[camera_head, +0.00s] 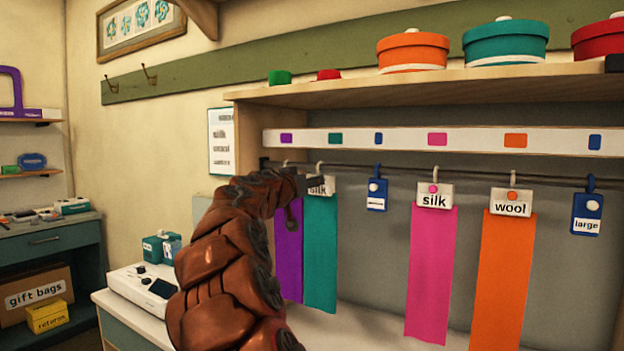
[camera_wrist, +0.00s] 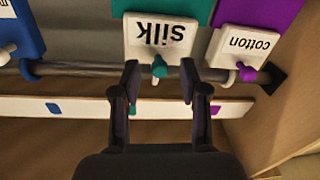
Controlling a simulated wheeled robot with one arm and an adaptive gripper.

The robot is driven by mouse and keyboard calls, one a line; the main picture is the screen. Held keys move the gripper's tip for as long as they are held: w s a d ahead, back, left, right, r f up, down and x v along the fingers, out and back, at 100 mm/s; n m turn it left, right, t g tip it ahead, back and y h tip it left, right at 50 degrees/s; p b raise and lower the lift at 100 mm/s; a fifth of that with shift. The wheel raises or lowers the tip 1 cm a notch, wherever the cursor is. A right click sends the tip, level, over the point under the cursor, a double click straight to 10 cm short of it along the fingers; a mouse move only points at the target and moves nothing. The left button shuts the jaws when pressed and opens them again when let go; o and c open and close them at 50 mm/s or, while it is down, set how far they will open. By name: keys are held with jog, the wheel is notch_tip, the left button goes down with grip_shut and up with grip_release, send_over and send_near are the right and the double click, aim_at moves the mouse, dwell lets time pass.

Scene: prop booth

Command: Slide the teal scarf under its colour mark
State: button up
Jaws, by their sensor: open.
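The teal scarf (camera_head: 320,255) hangs from the rail by a white "silk" tag (camera_wrist: 160,45) with a teal knob (camera_wrist: 159,69). The teal colour mark (camera_head: 335,138) is on the white strip above, slightly right of the scarf's hook in the head view. My gripper (camera_wrist: 160,70) is open, with one finger on each side of the teal knob in the wrist view; I cannot tell whether it touches. In the head view my arm hides part of the tag. The wrist view is upside down, and a finger mostly covers the teal mark there.
The purple scarf (camera_head: 288,252) with its "cotton" tag (camera_wrist: 247,46) hangs close beside the teal one. A small blue tag (camera_head: 376,196) hangs to the right, then the pink (camera_head: 431,270) and orange (camera_head: 503,275) scarves. The rail (camera_wrist: 70,70) ends near a wooden side panel.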

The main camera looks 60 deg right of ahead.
jog(key=shift+d+r, duration=0.1)
jog(key=shift+d, duration=0.65)
jog(key=shift+c, duration=0.3)
grip_shut()
